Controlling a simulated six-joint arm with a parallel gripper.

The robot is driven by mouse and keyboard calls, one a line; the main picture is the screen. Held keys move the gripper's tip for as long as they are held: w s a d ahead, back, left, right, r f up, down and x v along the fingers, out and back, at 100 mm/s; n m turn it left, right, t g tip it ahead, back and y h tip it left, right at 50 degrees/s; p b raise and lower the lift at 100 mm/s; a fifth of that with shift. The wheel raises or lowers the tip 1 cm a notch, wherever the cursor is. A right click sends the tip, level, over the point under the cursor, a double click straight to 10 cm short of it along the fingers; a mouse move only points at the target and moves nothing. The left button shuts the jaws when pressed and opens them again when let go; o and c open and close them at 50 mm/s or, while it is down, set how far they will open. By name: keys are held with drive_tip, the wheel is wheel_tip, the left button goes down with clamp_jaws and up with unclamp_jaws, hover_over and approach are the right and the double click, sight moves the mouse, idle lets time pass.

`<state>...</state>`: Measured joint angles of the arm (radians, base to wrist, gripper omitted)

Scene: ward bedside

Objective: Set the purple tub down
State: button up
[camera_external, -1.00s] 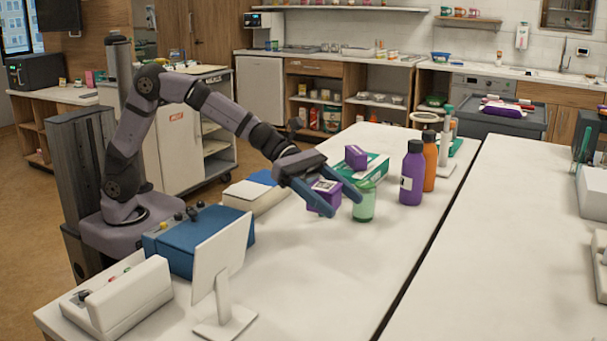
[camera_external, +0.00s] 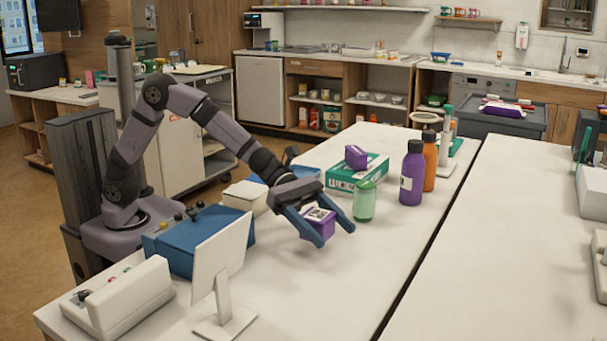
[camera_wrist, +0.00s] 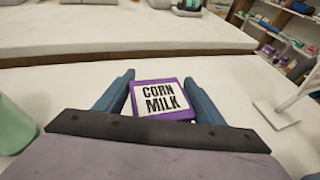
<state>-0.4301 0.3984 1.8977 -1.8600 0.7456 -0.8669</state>
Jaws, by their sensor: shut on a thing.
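The purple tub (camera_external: 317,224) is held between the two blue fingers of my gripper (camera_external: 324,232), over the near-middle part of the white table. In the wrist view the tub (camera_wrist: 161,98) has a white top label reading "CORN MILK" and sits between the fingertips of my gripper (camera_wrist: 160,92). The fingers are shut on its sides. I cannot tell for sure whether its base touches the table (camera_external: 290,283) or hangs just above it.
A green jar (camera_external: 364,201) stands right of my gripper. Behind are a green box (camera_external: 345,180) with a purple carton (camera_external: 355,157) on it, plus purple (camera_external: 411,175) and orange (camera_external: 429,162) bottles. A white screen (camera_external: 219,254) stands front left. The table's front middle is clear.

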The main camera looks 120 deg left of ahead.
sight(327, 258)
drive_tip(key=shift+f+b, duration=0.3)
drive_tip(key=shift+f, duration=1.5)
drive_tip(key=shift+f, duration=0.2)
drive_tip(key=o, duration=1.2)
drive_tip(key=shift+r, duration=0.15)
drive_tip(key=shift+s+a+r, duration=0.1)
drive_tip(key=v, duration=1.1)
drive_tip(key=shift+s, duration=0.35)
